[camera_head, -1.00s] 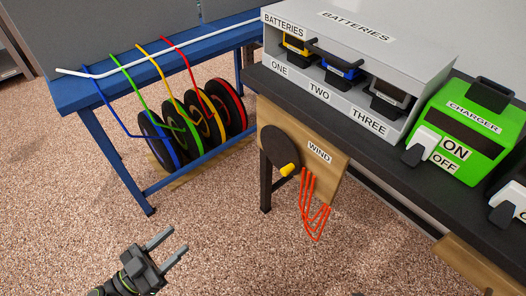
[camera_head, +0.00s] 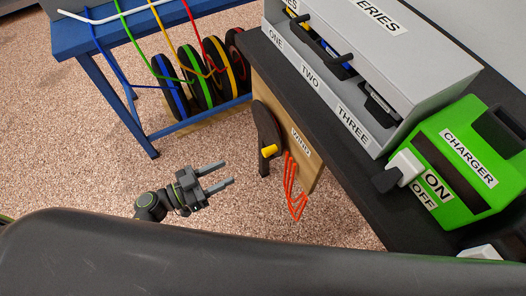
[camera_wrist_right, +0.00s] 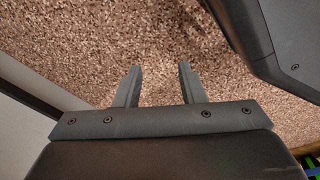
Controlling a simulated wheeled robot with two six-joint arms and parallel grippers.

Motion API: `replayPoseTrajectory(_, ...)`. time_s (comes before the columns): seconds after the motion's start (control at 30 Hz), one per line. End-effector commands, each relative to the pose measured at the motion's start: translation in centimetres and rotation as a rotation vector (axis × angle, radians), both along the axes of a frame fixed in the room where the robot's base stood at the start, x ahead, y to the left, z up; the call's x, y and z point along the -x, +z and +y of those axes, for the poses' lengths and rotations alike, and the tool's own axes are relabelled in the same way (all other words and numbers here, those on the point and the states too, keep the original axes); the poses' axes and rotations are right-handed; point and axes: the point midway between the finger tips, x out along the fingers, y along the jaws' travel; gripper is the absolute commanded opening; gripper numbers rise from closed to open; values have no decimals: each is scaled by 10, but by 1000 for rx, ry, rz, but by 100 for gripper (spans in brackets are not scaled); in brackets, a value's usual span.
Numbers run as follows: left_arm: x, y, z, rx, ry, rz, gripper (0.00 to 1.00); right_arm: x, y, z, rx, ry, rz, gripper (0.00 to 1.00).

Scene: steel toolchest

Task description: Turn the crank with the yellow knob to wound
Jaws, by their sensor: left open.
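The crank is a dark disc (camera_head: 264,126) on the wooden WIND panel (camera_head: 301,150) below the bench top, seen nearly edge-on in the head view. Its yellow knob (camera_head: 269,151) sticks out near the disc's lower end. An orange-red cord hangs in loops (camera_head: 294,188) just right of it. My left gripper (camera_head: 228,173) is open and empty, left of and a little below the knob in the picture, its fingers pointing right, apart from the knob. My right gripper shows in the right wrist view (camera_wrist_right: 158,68), open, with only floor between its fingers.
The dark bench (camera_head: 470,90) carries the grey battery box (camera_head: 350,136) and green charger (camera_head: 455,165). A blue table (camera_head: 88,62) with several coloured reels stands at upper left. Pebbled floor is free around my left gripper. A large dark shape fills the head view's bottom.

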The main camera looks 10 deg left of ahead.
Motion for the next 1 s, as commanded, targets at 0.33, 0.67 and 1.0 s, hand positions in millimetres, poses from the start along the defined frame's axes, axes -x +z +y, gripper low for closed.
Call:
replayPoseTrajectory(0.33, -46, 0, -63, 4, 0, -2, 44, -6, 2, 1, -3, -3, -4, 36)
replayPoseTrajectory(0.67, -71, 0, -98, 2, 0, 0, 44, -15, 10, 3, -8, -9, -3, 36)
replayPoseTrajectory(1.0, -74, 0, -102, 0, 0, 0, 44, -11, 12, 4, -11, -13, 6, 36)
